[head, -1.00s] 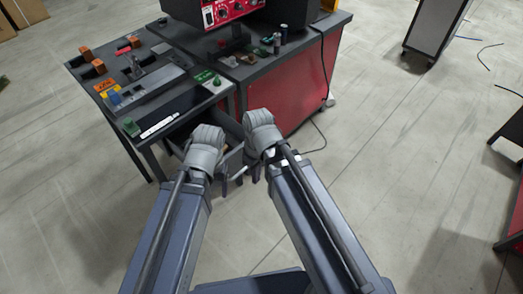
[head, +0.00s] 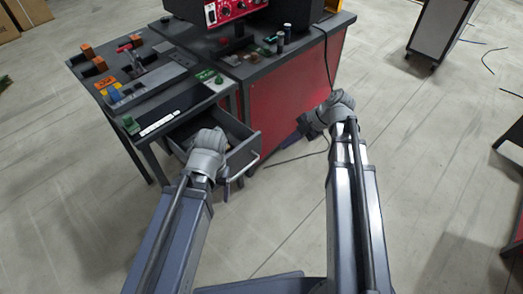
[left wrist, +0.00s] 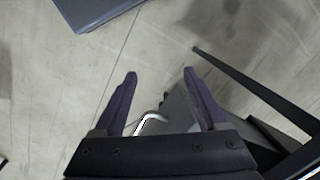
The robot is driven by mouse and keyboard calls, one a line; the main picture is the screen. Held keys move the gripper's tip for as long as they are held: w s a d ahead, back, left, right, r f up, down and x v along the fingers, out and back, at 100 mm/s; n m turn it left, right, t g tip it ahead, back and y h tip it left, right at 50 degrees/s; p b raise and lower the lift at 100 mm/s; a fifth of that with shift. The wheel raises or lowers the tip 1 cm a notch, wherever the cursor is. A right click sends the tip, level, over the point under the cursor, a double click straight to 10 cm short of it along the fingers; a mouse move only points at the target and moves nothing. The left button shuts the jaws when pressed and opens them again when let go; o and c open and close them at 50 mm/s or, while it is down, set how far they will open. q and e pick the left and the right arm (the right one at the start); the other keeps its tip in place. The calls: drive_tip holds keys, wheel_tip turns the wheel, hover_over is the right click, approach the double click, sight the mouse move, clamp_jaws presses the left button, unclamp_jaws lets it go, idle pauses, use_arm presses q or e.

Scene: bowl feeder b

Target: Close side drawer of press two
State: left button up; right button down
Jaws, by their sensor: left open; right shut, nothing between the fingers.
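The side drawer (head: 246,153) is pulled out from under the grey work table, with a light bar handle (head: 243,168) on its front. My left gripper (head: 231,187) is open just in front of the drawer, its fingers partly hidden by my wrist. In the left wrist view the handle (left wrist: 151,121) and grey drawer front (left wrist: 176,112) show between and beyond the two spread fingers (left wrist: 166,85); I cannot tell whether they touch. My right gripper (head: 305,124) is shut and empty, to the right of the drawer, in front of the red cabinet side.
The table (head: 170,75) above the drawer carries orange, green and blue parts. A red-fronted machine (head: 232,9) stands on the adjoining bench with the red side panel (head: 285,95). A dark table leg (left wrist: 255,90) crosses the left wrist view.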

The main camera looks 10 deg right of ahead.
sight(217, 114)
drive_tip(key=shift+w+a+f+b, duration=0.85)
drive_tip(key=shift+a+f+b, duration=0.45)
drive_tip(key=shift+b, duration=0.05)
drive_tip(key=shift+w+a+f+b, duration=0.8)
drive_tip(key=shift+a+f+b, duration=0.5)
drive_tip(key=shift+f, duration=0.05)
drive_tip(key=shift+w+a+f+b, duration=0.85)
drive_tip(key=shift+a+f+b, duration=0.45)
drive_tip(key=shift+b, duration=0.05)
drive_tip(key=w+a, duration=0.4)
drive_tip(key=w, duration=0.2)
drive_tip(key=w+a, duration=0.5)
drive_tip(key=w, duration=0.2)
drive_tip(key=w+a, duration=0.5)
drive_tip(key=w, duration=0.1)
drive_tip(key=shift+w, duration=0.25)
drive_tip(key=shift+w+a, duration=0.3)
drive_tip(key=shift+r, duration=0.1)
drive_tip(key=shift+w+r, duration=0.1)
